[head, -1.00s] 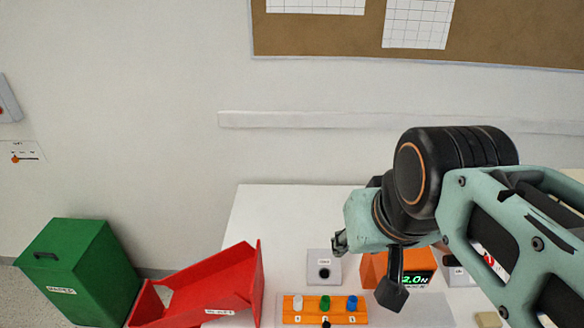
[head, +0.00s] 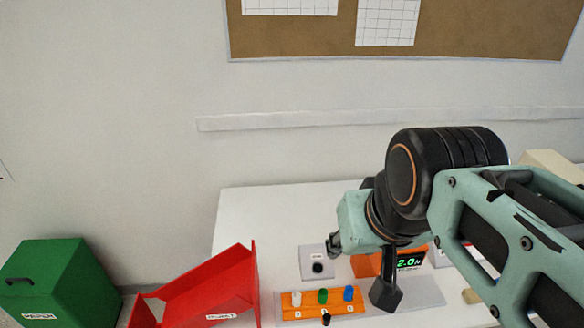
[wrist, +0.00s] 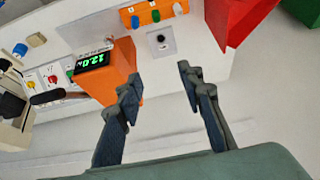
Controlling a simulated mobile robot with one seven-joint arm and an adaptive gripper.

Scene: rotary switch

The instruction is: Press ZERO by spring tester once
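The spring tester (head: 366,264) is an orange block with a green lit display, partly behind my arm in the head view. In the wrist view the tester (wrist: 112,82) is at centre left and its display seems to read 12.0 N. A small pale plate with a round black button (head: 318,268) stands left of the tester; it also shows in the wrist view (wrist: 160,38). Its label is too small to read, so I cannot tell whether it is ZERO. My gripper (wrist: 159,86) is open and empty, its fingers apart. It appears above the table, touching nothing visible.
An orange strip (head: 290,313) with white, green and blue knobs lies at the table's front. A red bin (head: 205,285) and green box (head: 45,280) are at left. A panel with red and green buttons (wrist: 52,78) and other gear crowd the wrist view's left.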

